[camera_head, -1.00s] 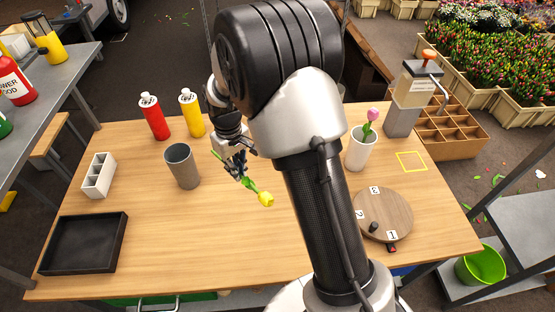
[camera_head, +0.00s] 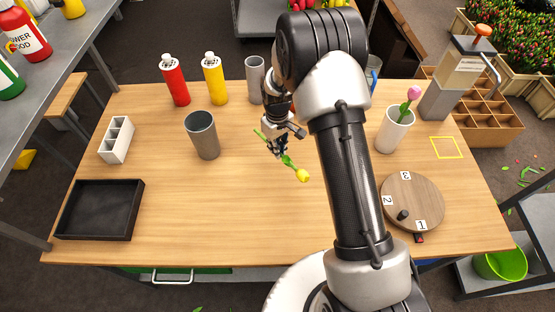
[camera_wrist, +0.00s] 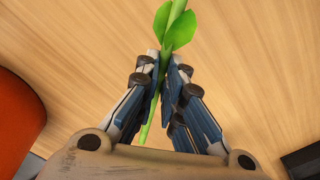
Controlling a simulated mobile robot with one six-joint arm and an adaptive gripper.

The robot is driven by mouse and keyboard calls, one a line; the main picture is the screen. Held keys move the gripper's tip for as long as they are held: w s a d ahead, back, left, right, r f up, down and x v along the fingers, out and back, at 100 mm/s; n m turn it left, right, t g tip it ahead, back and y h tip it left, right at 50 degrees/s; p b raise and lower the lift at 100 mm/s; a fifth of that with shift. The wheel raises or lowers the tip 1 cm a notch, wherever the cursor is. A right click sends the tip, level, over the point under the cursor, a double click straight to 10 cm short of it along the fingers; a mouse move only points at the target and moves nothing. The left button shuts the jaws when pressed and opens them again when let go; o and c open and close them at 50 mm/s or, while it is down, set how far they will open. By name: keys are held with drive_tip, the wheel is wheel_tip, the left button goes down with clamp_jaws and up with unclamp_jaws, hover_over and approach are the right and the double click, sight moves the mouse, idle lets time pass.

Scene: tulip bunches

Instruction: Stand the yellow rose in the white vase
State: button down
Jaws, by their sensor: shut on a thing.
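The yellow rose (camera_head: 302,175) is in my gripper (camera_head: 277,148), above the middle of the table. Its green stem slants, with the yellow bloom low and to the right and the stem end up to the left. In the wrist view, my gripper (camera_wrist: 160,95) is shut on the green stem (camera_wrist: 160,62), with leaves just beyond the fingertips; the bloom is out of that view. The white vase (camera_head: 391,138) stands upright at the right of the table, apart from my gripper, and holds a pink tulip (camera_head: 412,94).
A grey cup (camera_head: 203,140) stands left of my gripper; another grey cup (camera_head: 255,78) is behind. Red (camera_head: 176,85) and yellow (camera_head: 214,80) bottles stand at the back. A round wooden board (camera_head: 418,188) lies front right; a black tray (camera_head: 100,207) lies front left. The front middle is clear.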

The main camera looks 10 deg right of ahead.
sight(277, 163)
drive_tip(key=shift+f+b, duration=0.65)
drive_tip(key=shift+f, duration=2.35)
drive_tip(key=c, duration=2.2)
unclamp_jaws()
drive_tip(key=shift+f, duration=0.1)
drive_tip(key=o, duration=0.5)
